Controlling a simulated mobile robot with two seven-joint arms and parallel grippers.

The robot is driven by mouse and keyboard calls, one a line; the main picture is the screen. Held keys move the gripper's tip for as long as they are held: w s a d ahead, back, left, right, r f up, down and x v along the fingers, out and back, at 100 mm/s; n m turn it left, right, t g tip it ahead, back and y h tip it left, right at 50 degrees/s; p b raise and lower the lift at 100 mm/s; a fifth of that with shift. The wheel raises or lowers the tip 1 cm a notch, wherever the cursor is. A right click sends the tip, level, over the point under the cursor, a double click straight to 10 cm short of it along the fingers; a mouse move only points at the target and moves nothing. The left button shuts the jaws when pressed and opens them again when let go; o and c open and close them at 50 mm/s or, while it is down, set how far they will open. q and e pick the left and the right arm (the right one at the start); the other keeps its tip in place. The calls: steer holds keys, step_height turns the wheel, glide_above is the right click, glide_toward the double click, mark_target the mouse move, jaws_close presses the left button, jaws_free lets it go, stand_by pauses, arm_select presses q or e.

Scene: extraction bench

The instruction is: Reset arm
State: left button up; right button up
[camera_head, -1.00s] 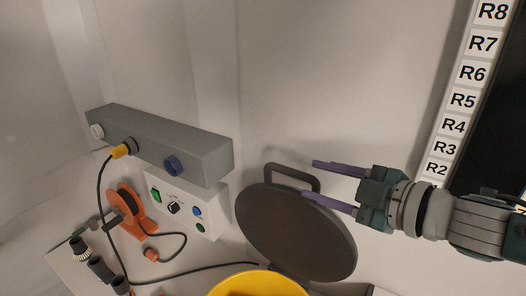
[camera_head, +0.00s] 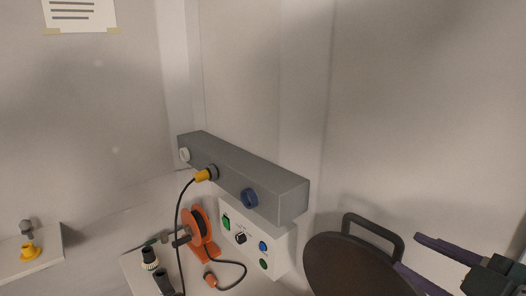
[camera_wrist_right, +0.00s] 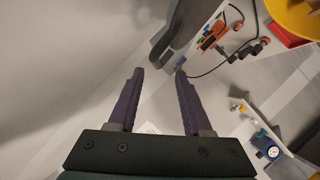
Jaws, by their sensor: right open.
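My right gripper (camera_head: 425,262) is at the lower right of the head view, its two purple fingers apart and nothing between them. In the right wrist view the same open fingers (camera_wrist_right: 160,72) point up the picture, with empty space between them. A dark round lid with a loop handle (camera_head: 360,266) is just left of the fingers in the head view. I cannot tell whether the lower finger touches the lid. In the right wrist view the dark lid (camera_wrist_right: 186,22) is seen nearly edge-on beyond the fingertips. My left gripper is not in view.
A grey wall box (camera_head: 245,178) has a yellow plug (camera_head: 203,175) with a black cable. Below are a white control box (camera_head: 255,240) and an orange cable reel (camera_head: 205,238). A yellow container (camera_wrist_right: 293,14) shows in the wrist view. The wall area above the gripper is clear.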

steer(key=s+a+f+m+g+h, duration=0.1)
steer(key=s+a+m+g, duration=0.3)
steer(key=s, duration=0.8)
steer(key=s+a+m+g+h, duration=0.2)
steer(key=s+m+g, duration=0.4)
steer(key=s, duration=0.5)
step_height(320, 180, up, 16)
steer(key=p, duration=1.7)
steer(key=shift+w+d+r+n, duration=0.15)
steer(key=shift+d+n, duration=0.25)
